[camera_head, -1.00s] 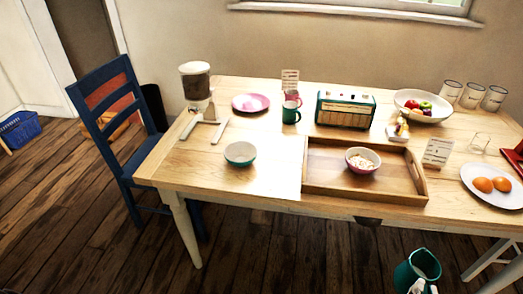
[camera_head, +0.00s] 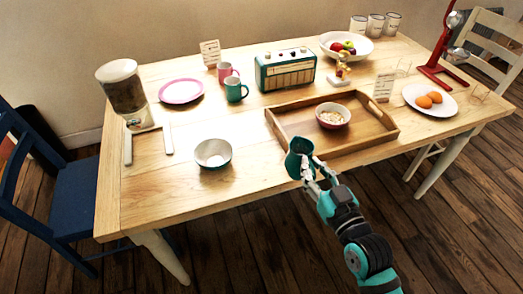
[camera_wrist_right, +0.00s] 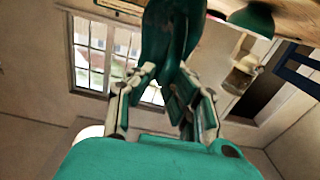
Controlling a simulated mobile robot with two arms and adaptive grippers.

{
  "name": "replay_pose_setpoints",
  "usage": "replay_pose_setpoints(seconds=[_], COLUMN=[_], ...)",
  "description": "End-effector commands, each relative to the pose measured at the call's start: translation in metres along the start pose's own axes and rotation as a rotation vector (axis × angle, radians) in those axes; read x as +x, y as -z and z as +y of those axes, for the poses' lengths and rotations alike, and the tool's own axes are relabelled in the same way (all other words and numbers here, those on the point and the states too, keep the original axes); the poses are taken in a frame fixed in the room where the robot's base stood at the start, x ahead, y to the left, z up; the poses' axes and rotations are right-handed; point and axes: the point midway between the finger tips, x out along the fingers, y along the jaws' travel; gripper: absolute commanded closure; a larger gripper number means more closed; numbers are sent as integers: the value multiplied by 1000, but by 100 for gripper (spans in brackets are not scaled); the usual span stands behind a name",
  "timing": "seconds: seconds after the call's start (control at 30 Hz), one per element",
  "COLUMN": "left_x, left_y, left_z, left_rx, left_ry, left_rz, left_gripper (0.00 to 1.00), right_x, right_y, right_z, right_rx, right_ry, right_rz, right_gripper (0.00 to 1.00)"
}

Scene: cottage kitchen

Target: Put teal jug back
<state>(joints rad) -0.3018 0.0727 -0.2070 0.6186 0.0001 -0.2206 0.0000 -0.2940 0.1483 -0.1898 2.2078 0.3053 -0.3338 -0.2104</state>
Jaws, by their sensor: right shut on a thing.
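The teal jug (camera_head: 298,158) is at the table's front edge in the head view, by the front left corner of the wooden tray. My right gripper (camera_head: 318,173) is shut on the jug from the front right. I cannot tell whether the jug touches the table or the tray. In the right wrist view the jug (camera_wrist_right: 170,32) fills the top middle, between the fingers of my right gripper (camera_wrist_right: 165,88). My left gripper is not in view.
The tray (camera_head: 345,152) holds a pink bowl (camera_head: 333,116). A white-and-teal bowl (camera_head: 213,153) stands left of the jug, with bare tabletop between. A teal mug (camera_head: 235,91), a pink mug (camera_head: 226,73) and a teal radio (camera_head: 286,70) stand farther back.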

Motion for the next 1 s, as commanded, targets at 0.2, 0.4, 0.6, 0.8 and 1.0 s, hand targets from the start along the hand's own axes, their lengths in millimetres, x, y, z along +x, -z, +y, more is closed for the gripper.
replay_pose_setpoints(seconds=[0.2,0.4,0.6,0.8,1.0], left_x=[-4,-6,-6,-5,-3], left_y=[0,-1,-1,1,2], left_z=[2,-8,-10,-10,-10], left_rx=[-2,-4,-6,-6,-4], left_ry=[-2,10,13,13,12], left_rz=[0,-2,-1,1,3], left_gripper=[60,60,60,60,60], right_x=[47,95,130,141,141], right_y=[1,-4,-9,-15,-41], right_z=[-20,-39,-52,-57,-56], right_rx=[6,5,3,1,0], right_ry=[1,1,0,1,0], right_rz=[7,7,5,2,1], right_gripper=[100,100,100,100,100])
